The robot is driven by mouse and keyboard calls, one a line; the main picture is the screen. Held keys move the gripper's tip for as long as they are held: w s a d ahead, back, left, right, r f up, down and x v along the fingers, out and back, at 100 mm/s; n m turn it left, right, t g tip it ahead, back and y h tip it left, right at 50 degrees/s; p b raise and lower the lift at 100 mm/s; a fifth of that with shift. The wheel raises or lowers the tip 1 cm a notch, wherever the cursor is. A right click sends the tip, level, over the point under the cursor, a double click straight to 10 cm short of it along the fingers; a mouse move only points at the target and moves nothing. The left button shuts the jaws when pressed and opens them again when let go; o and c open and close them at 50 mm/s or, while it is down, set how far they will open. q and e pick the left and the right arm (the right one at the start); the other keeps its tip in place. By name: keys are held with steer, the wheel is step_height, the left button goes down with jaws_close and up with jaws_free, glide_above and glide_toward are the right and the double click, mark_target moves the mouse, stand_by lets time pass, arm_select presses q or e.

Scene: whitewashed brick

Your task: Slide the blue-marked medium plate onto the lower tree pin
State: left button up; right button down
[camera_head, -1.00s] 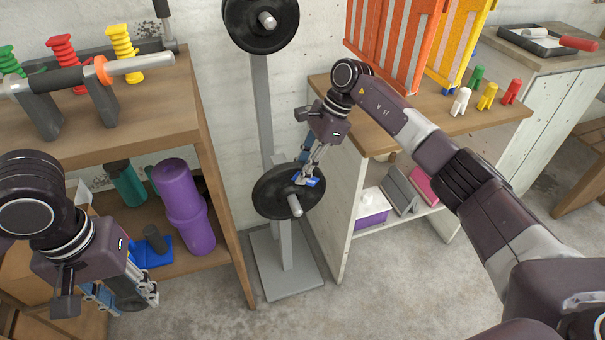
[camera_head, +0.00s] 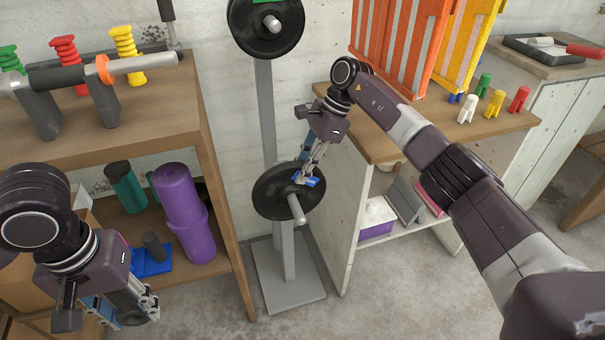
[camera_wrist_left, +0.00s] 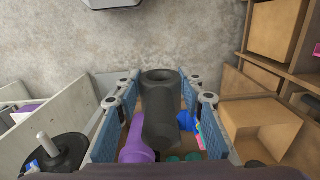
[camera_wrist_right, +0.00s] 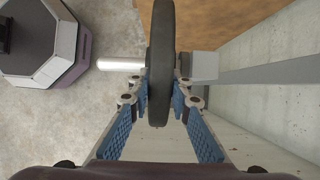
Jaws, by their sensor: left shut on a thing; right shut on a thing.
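The black medium plate (camera_head: 270,197) with a blue mark (camera_head: 312,182) is around the lower tree pin (camera_head: 296,210), whose bare end sticks out in front. My right gripper (camera_head: 302,178) is shut on the plate's upper rim. In the right wrist view the plate (camera_wrist_right: 160,50) is edge-on between the fingers, with the pin (camera_wrist_right: 122,63) out on its left and the tree's grey mount (camera_wrist_right: 203,66) close on its right. My left gripper (camera_head: 133,307) is shut on a dark grey hollow cylinder (camera_wrist_left: 160,115), off to the left and away from the tree.
The tree's upright (camera_head: 266,105) carries a larger black plate (camera_head: 292,32) above and stands on a flat grey base (camera_head: 288,285). A wooden shelf (camera_head: 228,220) stands left, holding a purple bottle (camera_head: 184,210). A white cabinet (camera_head: 345,225) stands close on the right.

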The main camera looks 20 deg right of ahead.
steer(key=shift+w+a+r+b, duration=0.2)
steer(key=shift+w+r+b, duration=0.15)
steer(key=shift+w+r, duration=0.2)
steer(key=c, duration=1.8)
jaws_free()
steer(key=shift+s, duration=0.15)
steer(key=shift+o, duration=0.6)
steer(key=shift+s, duration=0.1)
steer(key=shift+d+f, duration=0.25)
steer(key=shift+f, duration=0.45)
steer(key=v, duration=0.8)
steer(key=shift+a+r, duration=0.2)
steer(key=shift+a, duration=0.05)
